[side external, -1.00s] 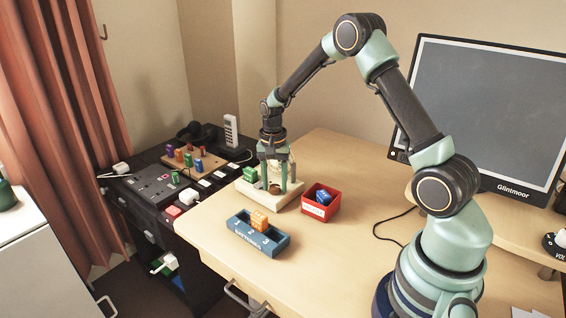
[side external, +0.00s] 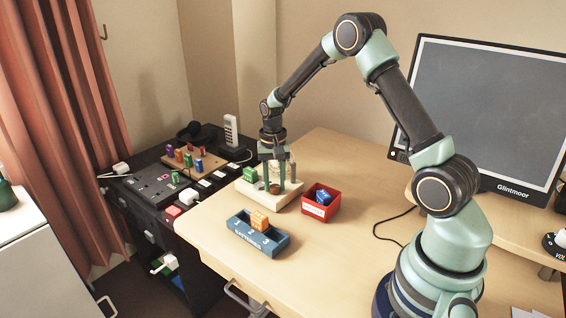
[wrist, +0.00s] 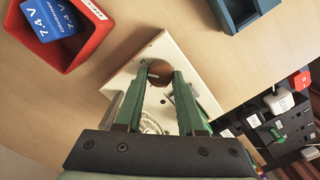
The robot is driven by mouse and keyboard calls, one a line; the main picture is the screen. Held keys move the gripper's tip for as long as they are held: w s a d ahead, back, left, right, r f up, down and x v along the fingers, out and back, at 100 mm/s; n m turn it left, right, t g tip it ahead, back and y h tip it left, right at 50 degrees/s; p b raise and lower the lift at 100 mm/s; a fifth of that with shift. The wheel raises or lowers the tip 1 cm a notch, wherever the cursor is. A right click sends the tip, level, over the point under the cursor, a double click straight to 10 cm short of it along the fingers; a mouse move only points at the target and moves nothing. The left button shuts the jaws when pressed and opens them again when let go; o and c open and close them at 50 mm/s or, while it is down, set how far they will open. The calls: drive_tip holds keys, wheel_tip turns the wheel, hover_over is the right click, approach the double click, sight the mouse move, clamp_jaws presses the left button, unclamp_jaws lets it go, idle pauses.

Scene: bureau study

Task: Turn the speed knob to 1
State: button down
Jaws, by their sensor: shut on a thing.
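The cream board (side external: 290,197) lies on the desk and carries a round brown knob (side external: 275,188), which I take as the speed knob. It also shows in the wrist view as a brown disc (wrist: 160,70) with a small pale mark. My gripper (side external: 274,189) points down over the board, with its green fingers on either side of the knob and shut on it. In the wrist view the fingertips (wrist: 164,76) partly hide the knob. The scale markings and the knob's setting cannot be read.
A red box (side external: 334,210) with a blue battery (side external: 323,197) stands right of the board. A blue tray (side external: 270,248) with an orange block (side external: 259,220) is in front. A green block (side external: 250,174) and a grey post stand close to my fingers.

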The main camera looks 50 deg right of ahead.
drive_tip(key=n, duration=0.3)
drive_tip(key=shift+w+a+n, duration=0.1)
drive_tip(key=shift+w+n, duration=0.05)
drive_tip(key=shift+n, duration=0.25)
drive_tip(key=n, duration=0.3)
drive_tip(key=shift+n, duration=0.3)
drive_tip(key=n, duration=0.4)
drive_tip(key=shift+a, duration=0.15)
drive_tip(key=shift+n+t, duration=0.3)
drive_tip(key=shift+n, duration=1.6)
drive_tip(key=c, duration=0.8)
unclamp_jaws()
drive_tip(key=shift+r, duration=0.15)
